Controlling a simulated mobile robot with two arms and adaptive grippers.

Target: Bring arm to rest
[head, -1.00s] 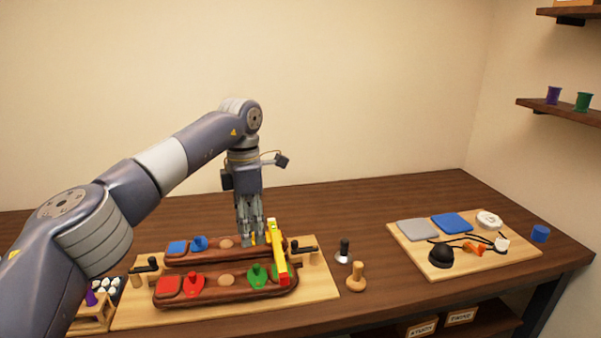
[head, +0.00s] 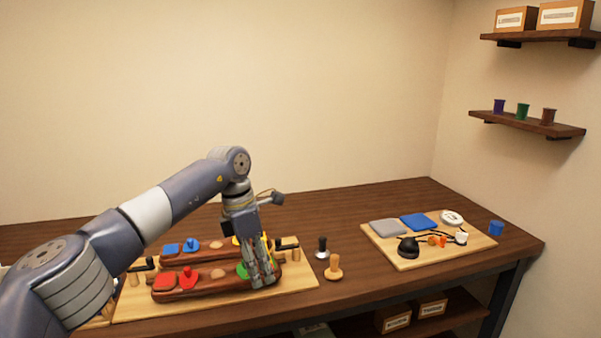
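My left gripper (head: 263,281) points down over the right end of the front red-brown bar (head: 208,290). Its fingertips are close to the bar and the green piece (head: 242,270). I cannot tell whether they touch anything, or whether the fingers are open or shut. A yellow piece (head: 236,241) shows only in part behind the gripper. The front bar carries red pieces (head: 188,275); the rear bar (head: 178,262) carries blue pieces (head: 190,244). Both bars lie on a light wooden board (head: 305,283). My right gripper is not in view.
A black-topped tool (head: 322,247) and a wooden-handled tool (head: 334,268) stand right of the board. A second board (head: 404,264) holds pads, a black dome and cables. A blue cup (head: 496,228) stands beyond it. The table's back middle is clear. Shelves (head: 535,125) hang at right.

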